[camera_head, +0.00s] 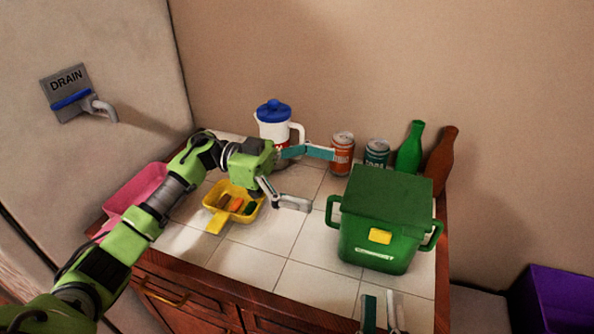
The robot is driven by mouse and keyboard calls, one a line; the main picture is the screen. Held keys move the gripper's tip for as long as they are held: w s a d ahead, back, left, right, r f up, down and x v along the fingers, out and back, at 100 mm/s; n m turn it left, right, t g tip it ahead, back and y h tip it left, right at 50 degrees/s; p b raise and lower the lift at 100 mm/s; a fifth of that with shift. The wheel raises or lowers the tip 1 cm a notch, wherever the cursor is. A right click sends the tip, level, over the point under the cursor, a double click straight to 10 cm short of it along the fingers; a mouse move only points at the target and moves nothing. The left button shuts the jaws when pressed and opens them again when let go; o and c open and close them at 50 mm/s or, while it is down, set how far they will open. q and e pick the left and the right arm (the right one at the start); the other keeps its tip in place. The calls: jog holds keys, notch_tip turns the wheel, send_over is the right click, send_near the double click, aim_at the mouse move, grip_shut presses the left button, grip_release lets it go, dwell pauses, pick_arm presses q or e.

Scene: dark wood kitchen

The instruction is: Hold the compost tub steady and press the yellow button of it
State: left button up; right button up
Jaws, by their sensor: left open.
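The compost tub (345,225) is a green box with a lid, a handle on each side and a white label low on its front. It stands upright on the tiled counter at the right. Its yellow button (380,236) is on the upper front. My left gripper (321,179) is open and empty to the left of the tub, its fingers pointing toward it and apart from it. Only the fingertips of my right gripper (380,313) show at the bottom edge, in front of and below the tub; how far they are open is unclear.
Behind stand a white jug with blue lid (273,122), an orange can (342,153), a teal can (376,152), a green bottle (409,150) and a brown bottle (441,160). A yellow scoop (216,222) holds scraps. Tiles in front of the scoop are clear.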

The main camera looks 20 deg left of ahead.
aim_at(361, 186)
pick_arm(q)
jog(key=d, duration=0.8)
jog(key=c, duration=1.1)
jog(key=shift+c, duration=0.8)
pick_arm(e)
jog(key=shift+c, duration=0.7)
grip_shut()
